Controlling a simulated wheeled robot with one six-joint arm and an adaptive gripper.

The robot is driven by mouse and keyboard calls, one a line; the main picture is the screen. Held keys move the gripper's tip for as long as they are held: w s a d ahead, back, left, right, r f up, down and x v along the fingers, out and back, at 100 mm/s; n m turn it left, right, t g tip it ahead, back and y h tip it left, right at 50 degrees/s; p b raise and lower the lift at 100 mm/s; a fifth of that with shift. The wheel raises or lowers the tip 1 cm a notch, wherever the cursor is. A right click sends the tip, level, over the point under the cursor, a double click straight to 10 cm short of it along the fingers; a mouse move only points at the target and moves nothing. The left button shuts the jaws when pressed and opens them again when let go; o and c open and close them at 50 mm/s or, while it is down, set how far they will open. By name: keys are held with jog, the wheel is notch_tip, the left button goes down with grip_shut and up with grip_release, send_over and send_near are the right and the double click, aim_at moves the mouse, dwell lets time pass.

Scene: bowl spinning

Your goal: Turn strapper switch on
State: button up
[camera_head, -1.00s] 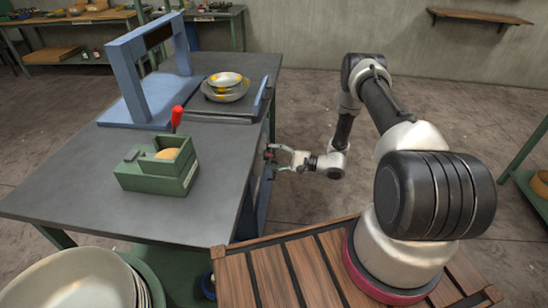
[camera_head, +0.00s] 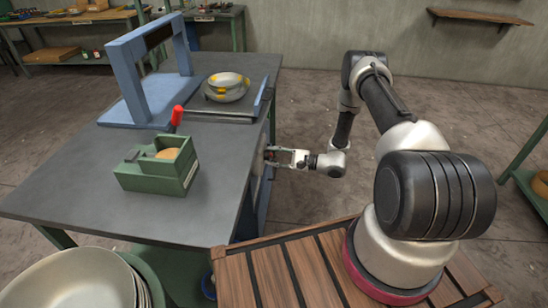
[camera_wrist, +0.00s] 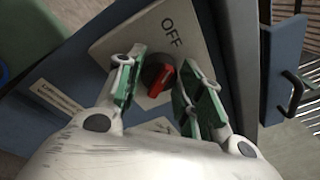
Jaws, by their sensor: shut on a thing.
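The strapper switch (camera_wrist: 158,77) is a round dark knob with a red handle on a pale plate (camera_wrist: 120,38) marked "OFF", seen in the wrist view. My gripper (camera_wrist: 163,86) has its green-padded fingers on either side of the knob and is shut on it. The red handle points down and left in that view, below the "OFF" lettering. In the head view my gripper (camera_head: 270,155) reaches the right side of the grey strapper table (camera_head: 85,190). The switch is hidden there by the table edge and the fingers.
A blue frame (camera_head: 120,85) stands on the table near stacked bowls (camera_head: 228,82). In the wrist view, a blue panel with a black handle (camera_wrist: 290,92) is at right. Floor right of the table is clear.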

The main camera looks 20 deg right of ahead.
jog(key=shift+w+d+r+m+g, duration=0.1)
jog(key=shift+m+g, duration=0.35)
jog(key=shift+m, duration=1.9)
jog(key=shift+w+m+g, duration=0.1)
jog(key=shift+m+g, duration=0.3)
jog(key=shift+m, duration=2)
jog(key=shift+w+d+r+m+g, duration=0.1)
jog(key=shift+m+g, duration=0.35)
jog(key=shift+m, duration=1.9)
jog(key=o, duration=1)
jog(key=v, duration=1.2)
